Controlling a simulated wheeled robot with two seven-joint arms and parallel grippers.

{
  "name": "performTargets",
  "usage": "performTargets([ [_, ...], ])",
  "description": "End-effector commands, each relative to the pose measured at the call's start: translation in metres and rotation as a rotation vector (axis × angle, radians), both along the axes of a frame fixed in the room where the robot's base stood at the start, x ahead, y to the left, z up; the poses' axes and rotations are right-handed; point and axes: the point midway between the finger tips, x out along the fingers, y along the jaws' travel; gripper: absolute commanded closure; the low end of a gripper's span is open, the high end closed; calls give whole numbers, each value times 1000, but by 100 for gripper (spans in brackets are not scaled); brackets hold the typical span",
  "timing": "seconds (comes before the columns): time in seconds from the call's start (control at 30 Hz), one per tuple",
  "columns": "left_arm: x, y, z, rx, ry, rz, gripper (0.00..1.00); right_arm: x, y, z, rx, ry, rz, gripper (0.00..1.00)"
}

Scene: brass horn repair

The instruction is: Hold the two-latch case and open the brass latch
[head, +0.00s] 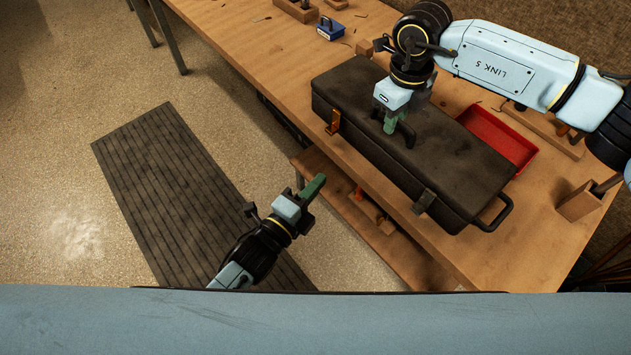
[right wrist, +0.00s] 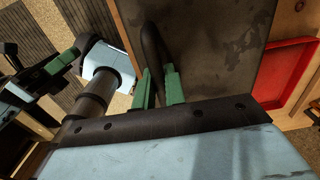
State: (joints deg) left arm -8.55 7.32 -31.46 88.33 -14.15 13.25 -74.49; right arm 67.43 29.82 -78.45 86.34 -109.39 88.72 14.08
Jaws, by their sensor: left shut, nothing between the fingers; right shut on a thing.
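The dark two-latch case (head: 440,155) lies on the workbench with its lid shut. The brass latch (head: 334,122) is on its front side at the left. A dark grey latch (head: 424,201) is on the same side further right. My right gripper (head: 390,127) is shut on the black top handle (head: 406,135) of the case; the right wrist view shows the handle (right wrist: 151,48) between its green fingers. My left gripper (head: 316,184) is shut and empty, apart from the case, in front of and below the brass latch in the picture.
A red tray (head: 500,138) lies behind the case. A wooden block (head: 578,205) stands right of it. A blue box (head: 330,28) is at the back of the workbench (head: 235,40). A lower shelf (head: 340,195) shows below the front edge. A dark mat (head: 165,190) covers open floor at left.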

Motion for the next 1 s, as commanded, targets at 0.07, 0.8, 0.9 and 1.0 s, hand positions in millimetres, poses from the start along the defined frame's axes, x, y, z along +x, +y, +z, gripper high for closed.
performTargets([
  [0.07,0,0,0,0,0,0,100,0,0,0,1,-1,1,100],
  [0.8,0,0,0,-1,1,0,100,1,0,34,2,-6,0,62],
  [0.9,0,0,0,-1,1,0,100,1,0,57,2,-7,1,62],
  [1.0,0,0,0,-1,1,0,100,1,0,78,0,-5,1,62],
])
